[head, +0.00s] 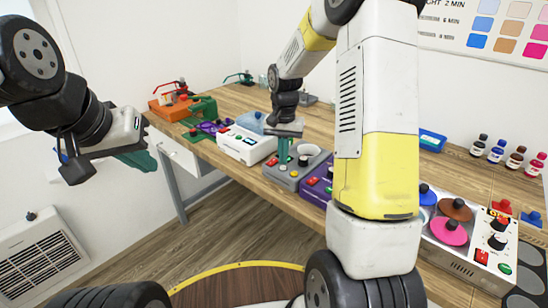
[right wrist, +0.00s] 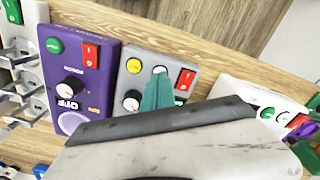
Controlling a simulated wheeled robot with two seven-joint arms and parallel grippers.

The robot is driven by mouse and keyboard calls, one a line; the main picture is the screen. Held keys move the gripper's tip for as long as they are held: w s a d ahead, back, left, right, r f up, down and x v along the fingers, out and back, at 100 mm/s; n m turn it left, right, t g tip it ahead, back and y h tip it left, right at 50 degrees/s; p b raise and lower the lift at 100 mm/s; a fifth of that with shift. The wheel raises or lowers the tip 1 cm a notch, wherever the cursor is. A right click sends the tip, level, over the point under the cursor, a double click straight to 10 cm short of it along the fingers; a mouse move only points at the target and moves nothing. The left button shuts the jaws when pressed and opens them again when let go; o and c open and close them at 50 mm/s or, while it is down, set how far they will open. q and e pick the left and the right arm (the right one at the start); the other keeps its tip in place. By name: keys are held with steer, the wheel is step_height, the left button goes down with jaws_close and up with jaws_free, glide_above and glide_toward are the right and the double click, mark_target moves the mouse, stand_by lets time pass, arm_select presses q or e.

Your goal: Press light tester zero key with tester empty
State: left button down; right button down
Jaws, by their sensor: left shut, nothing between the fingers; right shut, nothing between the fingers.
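A grey box (head: 284,183) stands on the bench in the middle of the head view, with a red switch, small buttons and a round dark-and-white part on top. No label on it is readable, so I cannot tell for sure that it is the light tester. In the right wrist view the grey box (right wrist: 188,62) shows a yellow button (right wrist: 134,66), a red switch (right wrist: 186,80) and a dial (right wrist: 131,102). My right gripper (head: 284,152), green-tipped, is shut and points down over this box. Its fingertips (right wrist: 160,72) overlap a white button; contact is unclear. My left gripper (head: 146,162) is shut, left of the bench.
A purple box (head: 316,188) stands right beside the grey one, and a white box (head: 245,147) stands to its left. Small bottles (head: 497,151) stand at the back right. A white device with coloured knobs (head: 470,252) is at the right. The floor before the bench is clear.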

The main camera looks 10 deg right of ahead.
mark_target(283, 167)
steer(key=shift+f, duration=0.85)
stand_by(0.7)
steer(key=shift+r, duration=4)
steer(key=s+r+n+t+y, duration=0.1)
steer(key=s+r+n+t, duration=0.15)
steer(key=s+r, duration=0.8)
steer(key=s+a+r+n+t, duration=0.1)
steer(key=s+t, duration=0.1)
steer(key=s, duration=0.5)
steer(key=s+a+r+n+t+y, duration=0.1)
steer(key=s, duration=0.5)
steer(key=shift+s+t, duration=0.35)
steer(key=shift+s, duration=0.05)
